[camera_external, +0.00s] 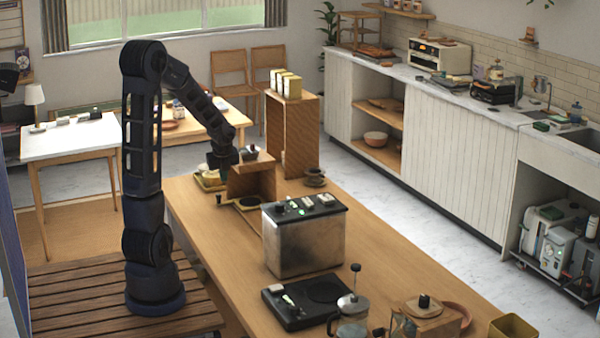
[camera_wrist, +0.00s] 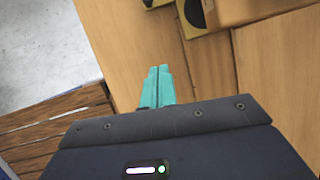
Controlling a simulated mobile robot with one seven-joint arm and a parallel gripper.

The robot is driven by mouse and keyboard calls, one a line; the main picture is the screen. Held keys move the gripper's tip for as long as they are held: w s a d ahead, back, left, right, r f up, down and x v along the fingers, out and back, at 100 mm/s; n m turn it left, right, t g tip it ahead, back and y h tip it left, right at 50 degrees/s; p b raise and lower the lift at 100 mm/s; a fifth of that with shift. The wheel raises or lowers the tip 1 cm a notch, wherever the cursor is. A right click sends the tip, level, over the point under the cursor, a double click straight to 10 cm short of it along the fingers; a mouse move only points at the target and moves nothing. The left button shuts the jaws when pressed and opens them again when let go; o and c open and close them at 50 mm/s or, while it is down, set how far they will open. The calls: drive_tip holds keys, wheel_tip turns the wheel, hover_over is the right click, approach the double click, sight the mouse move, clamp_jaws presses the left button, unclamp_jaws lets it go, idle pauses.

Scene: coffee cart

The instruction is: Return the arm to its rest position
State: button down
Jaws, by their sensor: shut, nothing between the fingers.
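My arm (camera_external: 140,150) rises from a dark round base on the slatted wooden deck, bends at a high elbow and reaches down to the right. Its end, my gripper (camera_wrist: 155,85), shows in the wrist view with two teal fingers closed together and nothing between them. The fingers are over the bare wooden counter top. In the external view the wrist (camera_external: 222,155) is beside the small open wooden box (camera_external: 262,177) at the counter's far end. The fingers cannot be made out there.
A metal coffee machine (camera_external: 304,240) stands mid-counter, with a black scale (camera_external: 290,307) and a glass press (camera_external: 349,318) nearer. A tall wooden stand (camera_external: 293,135) holds several canisters behind. The slatted deck (camera_wrist: 50,120) shows at left in the wrist view.

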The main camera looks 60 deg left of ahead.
drive_tip(key=s+d+r+n+t, duration=0.1)
drive_tip(key=d+r+n, duration=0.25)
drive_tip(key=d, duration=0.35)
drive_tip(key=d+r+n+h, duration=0.1)
drive_tip(key=d+r+n, duration=0.25)
drive_tip(key=d, duration=0.25)
drive_tip(key=s+d+r+n+t, duration=0.1)
drive_tip(key=d+r+n, duration=0.25)
drive_tip(key=d, duration=0.35)
drive_tip(key=s+d+r+n+t+h, duration=0.1)
drive_tip(key=s+d+r+n+h, duration=0.2)
drive_tip(key=s+d+n, duration=0.5)
drive_tip(key=s+d+r, duration=0.1)
drive_tip(key=s+d, duration=0.1)
drive_tip(key=d, duration=0.5)
drive_tip(key=shift+s+r, duration=0.15)
drive_tip(key=shift+s, duration=0.15)
